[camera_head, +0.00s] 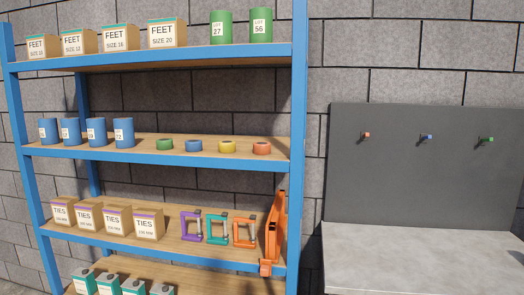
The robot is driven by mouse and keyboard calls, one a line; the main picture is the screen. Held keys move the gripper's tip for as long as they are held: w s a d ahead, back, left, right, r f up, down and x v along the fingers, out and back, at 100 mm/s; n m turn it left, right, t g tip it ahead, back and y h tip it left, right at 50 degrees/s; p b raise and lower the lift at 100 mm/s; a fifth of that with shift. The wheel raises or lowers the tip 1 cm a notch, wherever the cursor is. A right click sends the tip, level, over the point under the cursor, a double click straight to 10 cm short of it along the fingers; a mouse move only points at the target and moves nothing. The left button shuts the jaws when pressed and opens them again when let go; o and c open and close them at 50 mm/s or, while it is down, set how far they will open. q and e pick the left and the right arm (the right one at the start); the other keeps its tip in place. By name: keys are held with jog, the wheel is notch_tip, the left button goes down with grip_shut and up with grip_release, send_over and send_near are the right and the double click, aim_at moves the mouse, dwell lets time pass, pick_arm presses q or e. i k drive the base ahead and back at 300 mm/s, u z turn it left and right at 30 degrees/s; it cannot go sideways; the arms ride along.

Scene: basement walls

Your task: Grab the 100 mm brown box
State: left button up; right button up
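Several brown boxes labelled "TIES", each with a purple stripe along the top, stand in a row on the left of the third shelf down. They are the leftmost box (63,213), the second box (87,215), the third box (116,219) and the rightmost box (148,224). A smaller size line in mm sits under each "TIES", but it is too small to read surely, so I cannot tell which is the 100 mm one. The boxes are upright and close together. Neither of my grippers is in view.
Purple (191,227), teal (216,229) and orange (244,233) clamps and an orange tool (274,235) stand right of the boxes. The blue shelf frame (299,150) holds more goods above and below. A grey bench (420,255) with a hooked panel (425,180) is at right.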

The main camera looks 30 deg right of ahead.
aim_at(149, 223)
jog(key=u, duration=0.55)
jog(key=k, duration=1.25)
jog(key=u, duration=0.65)
jog(key=i, duration=2.05)
jog(key=z, duration=0.5)
jog(key=i, duration=1.4)
jog(key=z, duration=1.15)
jog(key=i, duration=1.1)
jog(key=z, duration=0.3)
jog(key=k, duration=0.15)
jog(key=z, duration=0.2)
